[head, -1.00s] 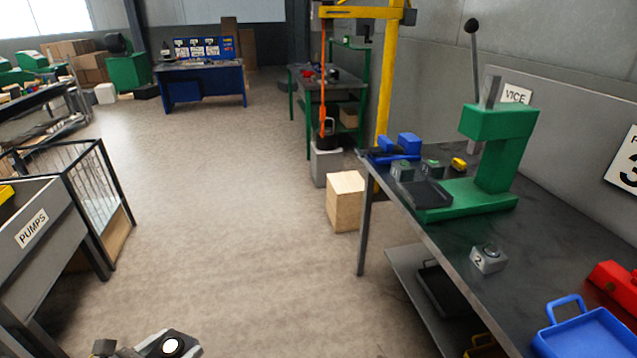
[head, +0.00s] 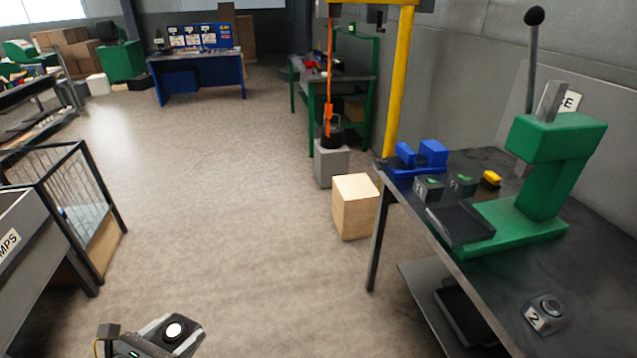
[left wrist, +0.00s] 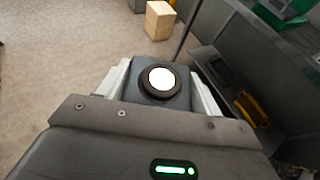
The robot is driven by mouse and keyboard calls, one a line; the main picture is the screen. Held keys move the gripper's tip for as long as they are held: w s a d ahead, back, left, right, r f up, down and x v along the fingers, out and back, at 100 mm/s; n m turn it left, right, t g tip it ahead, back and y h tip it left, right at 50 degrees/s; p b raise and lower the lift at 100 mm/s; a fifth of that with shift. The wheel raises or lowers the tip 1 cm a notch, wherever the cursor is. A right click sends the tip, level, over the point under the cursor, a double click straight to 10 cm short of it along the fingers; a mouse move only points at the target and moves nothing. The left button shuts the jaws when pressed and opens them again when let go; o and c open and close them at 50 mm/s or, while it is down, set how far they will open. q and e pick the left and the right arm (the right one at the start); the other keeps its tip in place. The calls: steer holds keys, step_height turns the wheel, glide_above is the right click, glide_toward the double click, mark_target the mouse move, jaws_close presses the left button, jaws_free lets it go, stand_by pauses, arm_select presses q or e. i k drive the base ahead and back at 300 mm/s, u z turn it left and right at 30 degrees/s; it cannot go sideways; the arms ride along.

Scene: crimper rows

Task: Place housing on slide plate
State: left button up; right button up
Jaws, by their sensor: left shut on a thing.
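The held housing is a grey block with a black ring and a bright white round centre. It shows at the bottom left of the head view (head: 172,332) and in the left wrist view (left wrist: 158,94). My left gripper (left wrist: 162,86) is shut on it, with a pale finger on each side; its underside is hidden. The slide plate appears to be the dark flat plate (head: 460,224) at the front of the green press (head: 545,170) on the bench. It looks empty. The housing is well apart from it, over the floor. My right gripper is not in view.
Small dark blocks with green tops (head: 428,188), a blue fixture (head: 420,160) and a yellow piece (head: 490,178) sit by the press. A wooden box (head: 355,207) stands on the floor. Open floor lies left.

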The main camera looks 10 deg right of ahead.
mark_target(460, 222)
steer(key=i, duration=5.15)
steer(key=z, duration=5.75)
steer(key=i, duration=0.5)
steer(key=z, duration=0.15)
